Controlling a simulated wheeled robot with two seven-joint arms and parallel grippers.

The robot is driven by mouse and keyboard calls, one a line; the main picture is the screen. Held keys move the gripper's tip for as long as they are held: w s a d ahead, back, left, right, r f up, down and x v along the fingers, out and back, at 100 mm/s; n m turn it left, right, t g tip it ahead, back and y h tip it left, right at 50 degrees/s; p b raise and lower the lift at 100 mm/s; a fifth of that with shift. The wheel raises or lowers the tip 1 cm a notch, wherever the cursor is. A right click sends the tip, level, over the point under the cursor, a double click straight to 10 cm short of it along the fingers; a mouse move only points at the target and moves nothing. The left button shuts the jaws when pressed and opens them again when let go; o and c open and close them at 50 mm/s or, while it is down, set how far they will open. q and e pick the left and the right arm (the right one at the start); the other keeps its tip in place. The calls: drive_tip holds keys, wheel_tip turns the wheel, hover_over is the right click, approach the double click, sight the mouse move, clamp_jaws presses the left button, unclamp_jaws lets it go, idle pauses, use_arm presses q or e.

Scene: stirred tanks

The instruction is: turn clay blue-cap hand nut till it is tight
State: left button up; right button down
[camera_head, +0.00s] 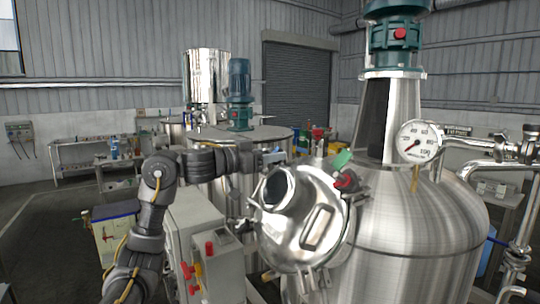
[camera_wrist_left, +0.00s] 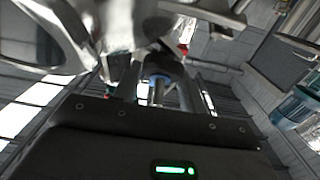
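My left gripper (camera_head: 276,158) is at the upper left edge of the round steel hatch lid (camera_head: 322,208) on the large tank. In the left wrist view, the two fingers (camera_wrist_left: 158,92) stand apart, with a dark part carrying a blue ring (camera_wrist_left: 158,78) between them. This looks like the blue-cap hand nut, but its clay colour cannot be made out. Whether the fingers press on it cannot be told. In the head view I cannot make out the nut near the gripper. My right gripper is not in view.
A green hand nut (camera_head: 342,160) and a red one (camera_head: 347,181) sit at the lid's right edge. A pressure gauge (camera_head: 419,141) stands on the tank (camera_head: 420,225). A grey control box (camera_head: 217,262) is below my left arm.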

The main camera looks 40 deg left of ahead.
use_arm(q)
drive_tip(key=c, duration=0.3)
drive_tip(key=shift+c, duration=0.2)
